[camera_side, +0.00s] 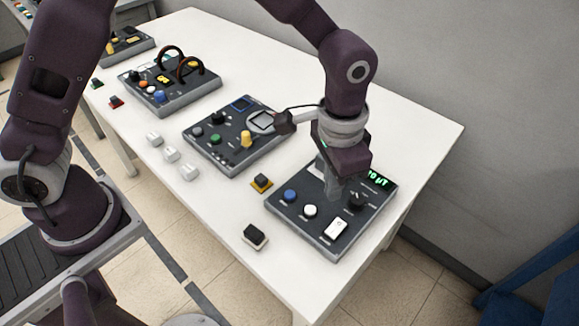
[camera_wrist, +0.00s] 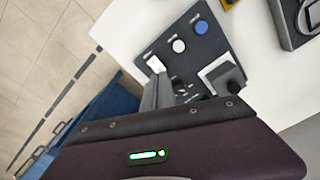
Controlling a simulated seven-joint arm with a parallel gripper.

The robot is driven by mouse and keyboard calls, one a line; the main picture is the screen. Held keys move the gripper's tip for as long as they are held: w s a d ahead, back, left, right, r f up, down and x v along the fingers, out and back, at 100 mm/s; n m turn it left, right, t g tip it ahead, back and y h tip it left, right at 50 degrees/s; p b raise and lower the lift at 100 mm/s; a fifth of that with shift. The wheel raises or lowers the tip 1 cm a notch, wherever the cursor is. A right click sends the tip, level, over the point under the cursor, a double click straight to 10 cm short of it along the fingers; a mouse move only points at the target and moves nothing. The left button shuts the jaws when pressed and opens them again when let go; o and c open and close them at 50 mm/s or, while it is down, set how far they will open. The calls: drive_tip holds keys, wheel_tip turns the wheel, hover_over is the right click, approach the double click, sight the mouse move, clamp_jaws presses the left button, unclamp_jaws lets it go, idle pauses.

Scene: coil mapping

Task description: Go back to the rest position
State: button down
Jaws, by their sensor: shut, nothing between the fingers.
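My gripper (camera_side: 333,195) points down over the rightmost dark control panel (camera_side: 290,222). Its fingers are shut and empty, close beside the black knob (camera_side: 357,201); I cannot tell whether they touch it. The panel carries a blue button (camera_side: 290,196), a white button (camera_side: 310,211), a white rocker switch (camera_side: 336,228) and a lit green display (camera_side: 379,180), partly hidden by my gripper. The wrist view shows the blue button (camera_wrist: 201,27), the white button (camera_wrist: 179,46), the white switch (camera_wrist: 155,64) and a grey finger (camera_wrist: 158,92). No rest position is marked.
More panels stand to the left on the white table (camera_side: 420,135), one with a yellow knob (camera_side: 246,139), one with brown arched handles (camera_side: 180,64). Loose white blocks (camera_side: 171,154), a yellow-based block (camera_side: 262,183) and a black switch (camera_side: 255,237) lie in front. The table's right rear is clear.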

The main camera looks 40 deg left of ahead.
drive_tip(key=s+a+r+n+t, duration=0.1)
drive_tip(key=s+a+r, duration=0.2)
drive_tip(key=a+r, duration=0.4)
drive_tip(key=s+a+r+n+t, duration=0.25)
drive_tip(key=a+r, duration=0.35)
drive_tip(key=r, duration=0.3)
drive_tip(key=s+a+r+n+t, duration=0.1)
drive_tip(key=s+a, duration=0.2)
drive_tip(key=s, duration=0.4)
drive_tip(key=s+a+r+n, duration=0.1)
drive_tip(key=s+a, duration=0.3)
drive_tip(key=s, duration=0.2)
drive_tip(key=shift+s+a+t, duration=0.15)
drive_tip(key=shift+s+t, duration=0.2)
drive_tip(key=shift+s, duration=0.05)
drive_tip(key=shift+r, duration=0.15)
